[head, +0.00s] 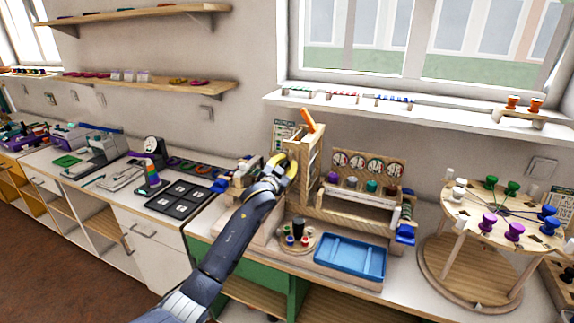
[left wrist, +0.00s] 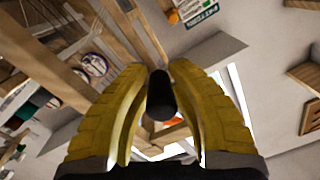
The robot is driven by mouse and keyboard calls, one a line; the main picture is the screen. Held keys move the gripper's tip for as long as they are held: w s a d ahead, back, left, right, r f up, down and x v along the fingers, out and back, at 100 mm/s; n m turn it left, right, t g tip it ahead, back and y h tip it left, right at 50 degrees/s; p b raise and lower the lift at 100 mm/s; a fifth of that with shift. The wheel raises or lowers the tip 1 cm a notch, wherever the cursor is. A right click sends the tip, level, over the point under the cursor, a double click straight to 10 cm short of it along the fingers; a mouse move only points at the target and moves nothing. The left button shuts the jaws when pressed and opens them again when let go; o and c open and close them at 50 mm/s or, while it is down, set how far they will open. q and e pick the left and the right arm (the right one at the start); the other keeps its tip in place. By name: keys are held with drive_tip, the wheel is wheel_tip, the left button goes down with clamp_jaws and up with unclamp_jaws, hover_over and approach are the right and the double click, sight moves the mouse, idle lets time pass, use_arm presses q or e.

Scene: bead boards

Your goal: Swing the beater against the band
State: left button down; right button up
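The wooden band loom (head: 345,215) stands on the counter, with an upright wooden frame (head: 302,160) at its left end that looks like the beater. An orange piece (head: 309,120) sticks up at the frame's top. My left gripper (head: 284,170) is at the left side of this frame. In the left wrist view, its yellow fingertips (left wrist: 160,75) close on both sides of a black rounded handle (left wrist: 160,97), seen nearly end-on. I take it to be the beater's handle; in the head view the gripper hides it. The band itself is hard to make out. My right gripper is not in view.
A blue tray (head: 350,258) and a small round board with pegs (head: 298,240) stand in front of the loom. A round wooden stand with coloured spools (head: 470,275) is at the right. Black tiles (head: 180,198) lie on the counter at the left. The window sill (head: 400,110) is behind.

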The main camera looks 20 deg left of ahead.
use_arm(q)
drive_tip(key=shift+d+f, duration=0.1)
drive_tip(key=shift+d, duration=0.2)
drive_tip(key=shift+a+m, duration=0.7)
drive_tip(key=shift+m, duration=0.4)
drive_tip(key=shift+w+a+r+m, duration=0.1)
drive_tip(key=shift+a+r+m, duration=0.1)
drive_tip(key=shift+m, duration=0.3)
